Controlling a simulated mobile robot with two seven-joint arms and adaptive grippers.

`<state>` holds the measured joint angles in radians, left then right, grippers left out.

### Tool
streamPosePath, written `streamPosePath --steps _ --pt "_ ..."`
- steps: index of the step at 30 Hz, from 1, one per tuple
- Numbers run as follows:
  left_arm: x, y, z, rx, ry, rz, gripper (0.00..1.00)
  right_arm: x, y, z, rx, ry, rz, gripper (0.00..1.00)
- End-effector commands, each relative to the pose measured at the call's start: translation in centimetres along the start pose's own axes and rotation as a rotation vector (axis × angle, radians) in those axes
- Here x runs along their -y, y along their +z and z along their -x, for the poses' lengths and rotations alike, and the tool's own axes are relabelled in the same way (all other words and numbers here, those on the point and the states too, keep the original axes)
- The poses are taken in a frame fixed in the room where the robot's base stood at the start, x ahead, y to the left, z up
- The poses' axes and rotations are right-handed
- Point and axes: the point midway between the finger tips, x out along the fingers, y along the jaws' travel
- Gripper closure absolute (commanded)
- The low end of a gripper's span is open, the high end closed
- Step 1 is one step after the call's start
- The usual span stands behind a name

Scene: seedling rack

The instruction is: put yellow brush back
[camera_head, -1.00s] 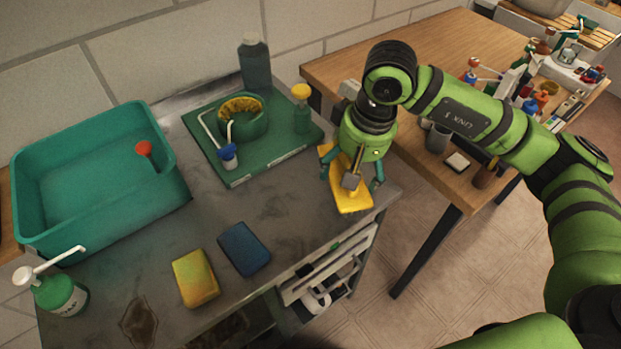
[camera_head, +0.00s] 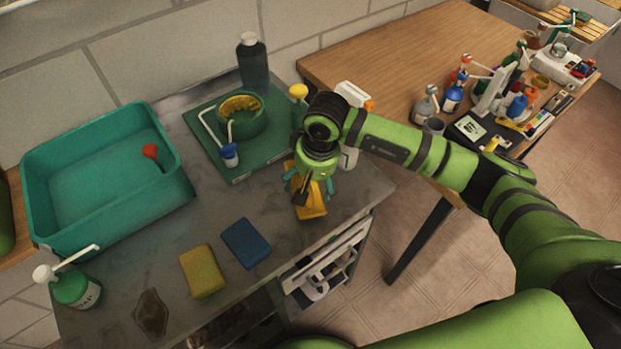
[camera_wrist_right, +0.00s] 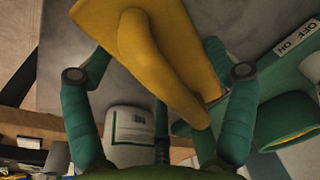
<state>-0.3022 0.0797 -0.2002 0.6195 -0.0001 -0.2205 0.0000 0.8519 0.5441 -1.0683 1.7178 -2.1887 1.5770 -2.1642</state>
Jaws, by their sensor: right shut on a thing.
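The yellow brush (camera_head: 318,208) is in my right gripper (camera_head: 308,190), over the right part of the grey counter in the head view. The gripper and wrist hide its upper part. In the right wrist view the brush (camera_wrist_right: 150,45) lies between the fingers of the gripper (camera_wrist_right: 158,62), its yellow ridge facing the camera. I cannot tell whether the brush touches the counter. My left gripper is not in view.
A green board (camera_head: 240,178) with a round green pot (camera_head: 243,124) lies just behind. A white bottle (camera_head: 350,157) stands close right of the gripper. A blue sponge (camera_head: 246,243), yellow sponge (camera_head: 203,270) and teal basin (camera_head: 105,222) are left. The counter's front right edge is near.

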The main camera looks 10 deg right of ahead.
Motion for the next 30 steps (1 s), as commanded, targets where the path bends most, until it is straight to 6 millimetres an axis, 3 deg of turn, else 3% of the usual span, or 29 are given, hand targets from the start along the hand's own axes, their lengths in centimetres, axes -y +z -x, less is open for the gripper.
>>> streamPosePath --steps 5,6,7,22,30 --pt "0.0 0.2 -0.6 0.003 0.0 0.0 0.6 -0.1 0.0 -0.3 -0.001 0.0 0.0 0.45" --pt "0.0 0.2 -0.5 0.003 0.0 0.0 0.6 -0.1 0.0 -0.3 0.0 0.0 0.0 0.07" --pt "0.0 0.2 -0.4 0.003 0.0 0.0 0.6 -0.1 0.0 -0.2 0.0 0.0 0.0 0.0" --pt "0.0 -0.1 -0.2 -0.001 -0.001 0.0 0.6 0.0 -0.1 0.4 -0.003 0.0 0.0 0.0" --pt "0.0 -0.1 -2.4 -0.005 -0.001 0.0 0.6 -0.1 -0.2 5.7 -0.009 0.0 0.002 0.0"
